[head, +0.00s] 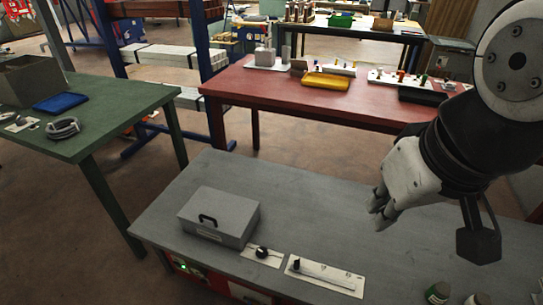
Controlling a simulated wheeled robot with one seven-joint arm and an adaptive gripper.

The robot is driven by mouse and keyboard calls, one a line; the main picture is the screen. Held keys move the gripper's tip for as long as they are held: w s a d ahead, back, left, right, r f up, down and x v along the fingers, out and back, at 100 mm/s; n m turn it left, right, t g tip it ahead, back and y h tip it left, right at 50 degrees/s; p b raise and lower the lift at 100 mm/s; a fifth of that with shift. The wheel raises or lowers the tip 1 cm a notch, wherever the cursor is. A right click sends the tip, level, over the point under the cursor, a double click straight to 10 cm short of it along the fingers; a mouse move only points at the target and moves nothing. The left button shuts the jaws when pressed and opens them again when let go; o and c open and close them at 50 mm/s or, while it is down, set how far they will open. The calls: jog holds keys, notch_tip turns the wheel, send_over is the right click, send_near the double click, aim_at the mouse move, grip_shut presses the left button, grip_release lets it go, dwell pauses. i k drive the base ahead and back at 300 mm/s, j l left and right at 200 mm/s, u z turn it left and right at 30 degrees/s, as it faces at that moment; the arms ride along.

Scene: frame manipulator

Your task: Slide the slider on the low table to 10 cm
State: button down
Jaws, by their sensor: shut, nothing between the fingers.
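The low grey table (330,208) fills the lower middle of the head view. Near its front edge lies a white slider panel (330,276) with a long track and small marks. A dark slider knob (296,264) stands at the left end of the track. The marks on the panel are too small to read. My gripper (379,212) is shut and empty. It hangs above the table, to the right of and beyond the slider panel, apart from it.
A grey box with a black handle (218,216) stands left on the low table, beside a small panel with a dark knob (262,253). Two round containers (438,292) stand at the front right. A green table (85,125) and a red table (300,98) stand around.

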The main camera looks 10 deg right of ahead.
aim_at(295, 267)
jog(key=k, duration=0.85)
